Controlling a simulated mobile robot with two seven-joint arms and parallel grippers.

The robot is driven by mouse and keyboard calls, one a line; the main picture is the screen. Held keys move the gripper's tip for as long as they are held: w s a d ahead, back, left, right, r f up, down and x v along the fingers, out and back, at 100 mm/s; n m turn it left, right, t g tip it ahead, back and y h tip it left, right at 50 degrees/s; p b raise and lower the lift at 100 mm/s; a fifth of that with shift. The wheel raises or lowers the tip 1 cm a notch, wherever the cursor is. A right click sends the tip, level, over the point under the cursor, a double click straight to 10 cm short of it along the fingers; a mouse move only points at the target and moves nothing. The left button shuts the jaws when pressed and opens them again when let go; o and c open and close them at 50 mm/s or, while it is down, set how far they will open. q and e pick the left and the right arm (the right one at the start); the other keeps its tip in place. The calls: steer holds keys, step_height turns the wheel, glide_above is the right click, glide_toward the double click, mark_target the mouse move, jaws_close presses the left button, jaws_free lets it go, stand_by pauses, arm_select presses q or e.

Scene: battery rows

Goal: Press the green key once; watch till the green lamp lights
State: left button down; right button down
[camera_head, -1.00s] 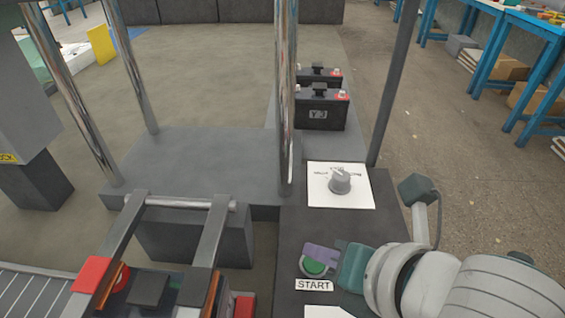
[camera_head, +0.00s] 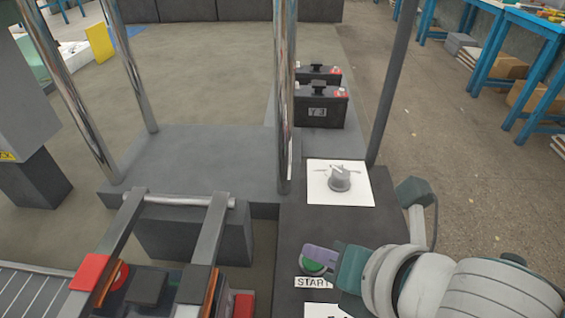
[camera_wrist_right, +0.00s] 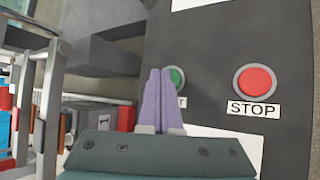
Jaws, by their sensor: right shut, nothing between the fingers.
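The green key (camera_head: 313,267) sits in a round grey collar on the dark panel, above the START label (camera_head: 312,282). My right gripper (camera_head: 318,257) is shut and empty, with its purple fingertips over the key, hiding part of it. In the right wrist view the shut purple fingers (camera_wrist_right: 160,80) lie beside the green key (camera_wrist_right: 177,77) and overlap its left side. I cannot tell whether the fingertips touch it. No lit green lamp is in view. My left gripper is not in view.
A red STOP button (camera_wrist_right: 255,82) is to the right of the green key in the wrist view. A grey knob (camera_head: 340,179) on a white plate stands farther up the panel (camera_head: 290,235). Batteries (camera_head: 319,106) stand beyond the chrome posts.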

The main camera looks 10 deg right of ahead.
mark_target(318, 268)
steer(key=shift+f, duration=0.1)
stand_by(0.4)
steer(key=shift+f, duration=0.35)
steer(key=shift+r, duration=0.1)
stand_by(0.5)
steer(key=shift+r+p, duration=0.75)
steer(key=shift+p, duration=0.1)
steer(key=shift+r, duration=0.1)
step_height(318, 268, up, 5)
steer(key=p, duration=0.5)
steer(key=shift+p, duration=0.4)
